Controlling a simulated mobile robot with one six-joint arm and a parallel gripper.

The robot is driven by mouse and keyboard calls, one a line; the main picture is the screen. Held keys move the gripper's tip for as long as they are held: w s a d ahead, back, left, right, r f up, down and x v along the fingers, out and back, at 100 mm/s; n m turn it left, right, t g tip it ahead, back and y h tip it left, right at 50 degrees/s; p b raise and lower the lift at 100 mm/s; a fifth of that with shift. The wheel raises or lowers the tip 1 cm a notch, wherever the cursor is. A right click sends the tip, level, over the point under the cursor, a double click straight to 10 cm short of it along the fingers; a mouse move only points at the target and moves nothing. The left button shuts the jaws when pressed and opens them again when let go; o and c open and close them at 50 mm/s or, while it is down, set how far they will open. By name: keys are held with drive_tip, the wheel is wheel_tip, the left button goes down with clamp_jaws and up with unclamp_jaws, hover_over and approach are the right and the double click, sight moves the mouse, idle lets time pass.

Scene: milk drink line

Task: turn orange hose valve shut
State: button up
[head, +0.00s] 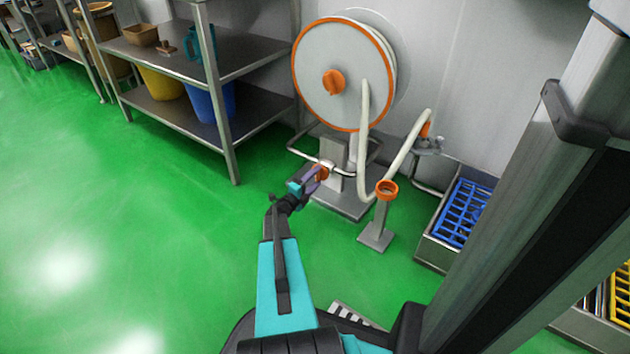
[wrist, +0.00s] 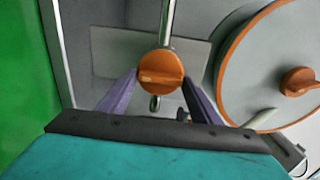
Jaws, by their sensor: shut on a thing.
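The orange hose valve (head: 322,172) is a round knob on a pale pipe low in front of the hose reel. In the wrist view the valve (wrist: 160,68) shows face-on, its raised grip bar roughly level across the picture, with the pipe (wrist: 167,22) running up from it. My gripper (head: 311,178) reaches the valve from the front left. In the wrist view the purple fingers of my gripper (wrist: 160,78) stand on either side of the knob and are shut on it. The exact finger contact is hard to make out.
A hose reel (head: 318,78) with orange rim and hub hangs on the wall above the valve. A post with an orange ring (head: 387,188) stands to the right, the pale hose beside it. A steel shelf (head: 180,60) stands left; a blue crate (head: 466,212) sits right. Green floor is open left.

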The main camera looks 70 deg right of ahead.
drive_tip(key=o, duration=0.9)
drive_tip(key=shift+a, duration=0.1)
drive_tip(key=shift+p+v, duration=2.3)
drive_tip(key=shift+v, duration=4.5)
